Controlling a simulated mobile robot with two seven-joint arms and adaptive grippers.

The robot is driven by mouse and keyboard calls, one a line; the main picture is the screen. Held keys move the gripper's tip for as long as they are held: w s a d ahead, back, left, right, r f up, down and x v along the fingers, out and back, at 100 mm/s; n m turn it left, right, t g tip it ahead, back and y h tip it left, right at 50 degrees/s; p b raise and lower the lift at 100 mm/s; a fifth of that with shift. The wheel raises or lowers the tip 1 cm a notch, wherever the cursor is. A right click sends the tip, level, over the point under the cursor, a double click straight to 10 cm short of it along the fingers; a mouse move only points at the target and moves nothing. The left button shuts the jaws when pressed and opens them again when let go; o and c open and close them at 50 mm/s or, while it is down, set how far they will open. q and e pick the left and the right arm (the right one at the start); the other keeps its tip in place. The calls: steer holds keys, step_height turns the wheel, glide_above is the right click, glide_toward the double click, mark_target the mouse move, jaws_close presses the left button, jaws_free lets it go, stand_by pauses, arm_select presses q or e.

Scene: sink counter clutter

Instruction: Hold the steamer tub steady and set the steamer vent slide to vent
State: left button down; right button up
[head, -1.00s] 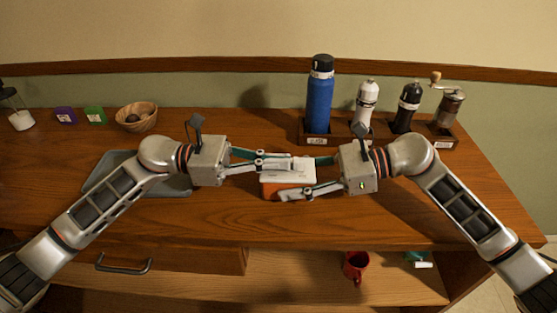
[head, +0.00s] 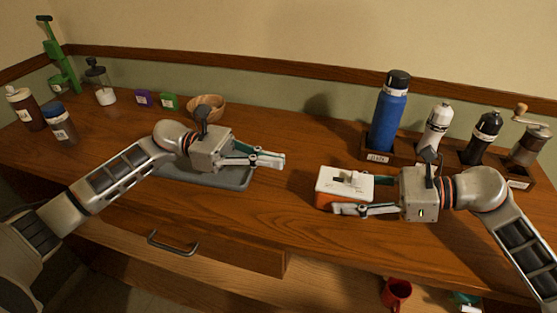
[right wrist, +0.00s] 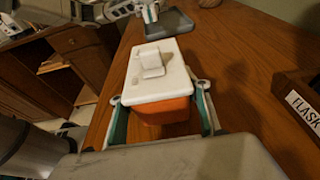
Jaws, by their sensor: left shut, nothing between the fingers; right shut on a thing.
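The steamer tub (head: 326,200) has an orange body under a white lid and sits on the wooden counter right of centre. The vent slide (head: 349,178) is a small white raised piece on the lid; its exact setting cannot be told. My right gripper (head: 343,192) is shut on the tub, with its fingers along two opposite sides; in the right wrist view the orange tub (right wrist: 165,110) is between them. My left gripper (head: 282,160) is shut and empty, apart from the tub, to its left and above the grey tray's right end.
A grey tray (head: 225,180) lies under my left gripper. A blue flask (head: 389,118), a white mill (head: 436,130), a black mill (head: 481,138) and a grinder (head: 530,143) stand behind the tub. A wooden bowl (head: 206,107) is further back. The counter between tray and tub is clear.

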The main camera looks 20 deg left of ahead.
steer(key=o, duration=0.9)
